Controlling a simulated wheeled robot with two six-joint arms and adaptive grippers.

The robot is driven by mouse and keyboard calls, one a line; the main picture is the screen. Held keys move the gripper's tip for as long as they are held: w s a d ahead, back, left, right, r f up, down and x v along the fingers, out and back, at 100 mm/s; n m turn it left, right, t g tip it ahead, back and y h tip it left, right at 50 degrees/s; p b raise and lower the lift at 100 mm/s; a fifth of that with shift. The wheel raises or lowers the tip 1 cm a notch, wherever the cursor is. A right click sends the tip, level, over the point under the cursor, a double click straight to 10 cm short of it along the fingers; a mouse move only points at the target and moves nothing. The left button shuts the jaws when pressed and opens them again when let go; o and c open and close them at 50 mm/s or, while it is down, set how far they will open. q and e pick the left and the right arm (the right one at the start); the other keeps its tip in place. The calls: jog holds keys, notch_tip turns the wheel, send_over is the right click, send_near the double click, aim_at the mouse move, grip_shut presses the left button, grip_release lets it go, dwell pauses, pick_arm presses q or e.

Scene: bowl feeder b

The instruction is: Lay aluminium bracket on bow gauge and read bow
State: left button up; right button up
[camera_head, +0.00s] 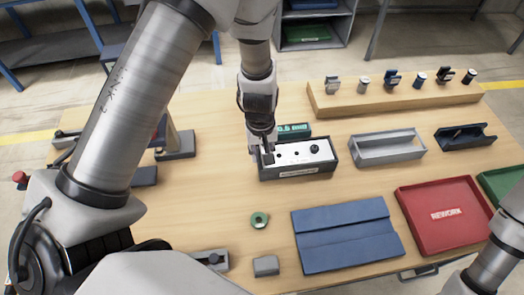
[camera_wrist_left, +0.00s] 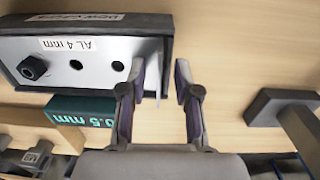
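The bow gauge (camera_head: 298,171) is a dark box on the table. The aluminium bracket (camera_head: 297,153), a light plate with dark holes, lies on top of it; in the left wrist view the bracket (camera_wrist_left: 108,50) bears the label "AL 4 mm". A teal display (camera_head: 294,129) behind the gauge seems to read 0.5 mm, as it does in the left wrist view (camera_wrist_left: 82,111). My left gripper (camera_wrist_left: 162,80) is open at the bracket's end; a thin upright edge shows between the fingers, with gaps. In the head view the gripper (camera_head: 262,154) partly hides that end. My right gripper is out of view.
A wooden rack (camera_head: 400,98) with several small parts stands behind. A grey tray (camera_head: 387,158) and a dark holder (camera_head: 465,143) are to the right.

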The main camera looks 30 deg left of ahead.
pick_arm(q)
jog(key=shift+r, duration=0.1)
jog(key=shift+r+p, duration=0.35)
notch_tip(320, 180, up, 12)
jog(key=b, duration=0.1)
jog(key=shift+a+r, duration=0.15)
jog(key=shift+r, duration=0.05)
jog(key=shift+s, duration=0.1)
jog(key=shift+o, duration=0.2)
dwell(2.3)
